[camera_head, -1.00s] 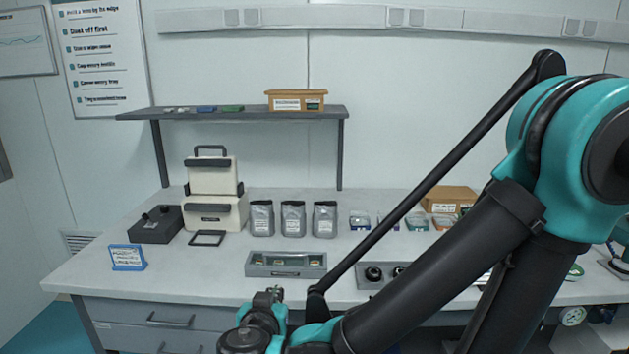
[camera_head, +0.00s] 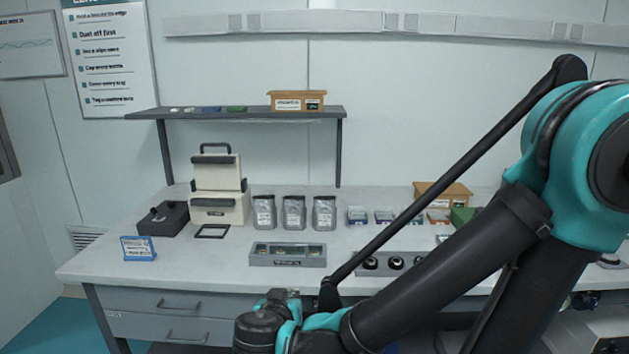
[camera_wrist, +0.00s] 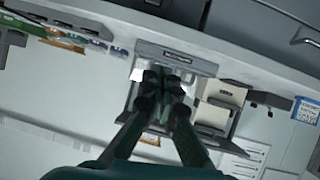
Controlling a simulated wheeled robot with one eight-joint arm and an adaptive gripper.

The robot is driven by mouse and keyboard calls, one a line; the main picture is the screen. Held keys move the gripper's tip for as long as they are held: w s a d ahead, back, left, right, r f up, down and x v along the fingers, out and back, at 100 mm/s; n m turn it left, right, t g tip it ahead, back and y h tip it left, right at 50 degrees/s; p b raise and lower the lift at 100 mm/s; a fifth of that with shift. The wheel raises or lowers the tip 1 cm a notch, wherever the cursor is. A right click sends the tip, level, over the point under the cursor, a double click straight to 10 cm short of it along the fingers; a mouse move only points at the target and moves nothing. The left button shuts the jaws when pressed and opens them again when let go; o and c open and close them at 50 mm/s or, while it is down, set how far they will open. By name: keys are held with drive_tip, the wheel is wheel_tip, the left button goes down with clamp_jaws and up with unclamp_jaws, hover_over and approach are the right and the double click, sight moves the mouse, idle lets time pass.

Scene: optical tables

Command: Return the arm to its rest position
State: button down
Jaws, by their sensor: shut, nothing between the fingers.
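My gripper (camera_wrist: 163,84) is shut and empty in the wrist view, its two fingertips close together. In that view it is in front of the bench and the grey tray. In the head view my arm crosses the right side, its elbow raised and its wrist low at the bench's front edge. The gripper end (camera_head: 284,294) shows only partly there, in front of the grey glass-topped tray (camera_head: 288,262). My arm hides part of the bench's right side.
The bench (camera_head: 190,262) holds a cream case (camera_head: 219,208), a dark box (camera_head: 163,219), a blue sign (camera_head: 138,248), silver pouches (camera_head: 294,213) and a cardboard box (camera_head: 441,194). A shelf (camera_head: 190,114) stands above.

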drive_tip(key=d+f+g+y, duration=0.1)
drive_tip(key=d+f+g, duration=0.3)
drive_tip(key=d, duration=0.8)
drive_tip(key=d+f+g, duration=0.4)
drive_tip(key=d+f, duration=0.5)
drive_tip(key=d, duration=0.3)
drive_tip(key=shift+w+y, duration=0.4)
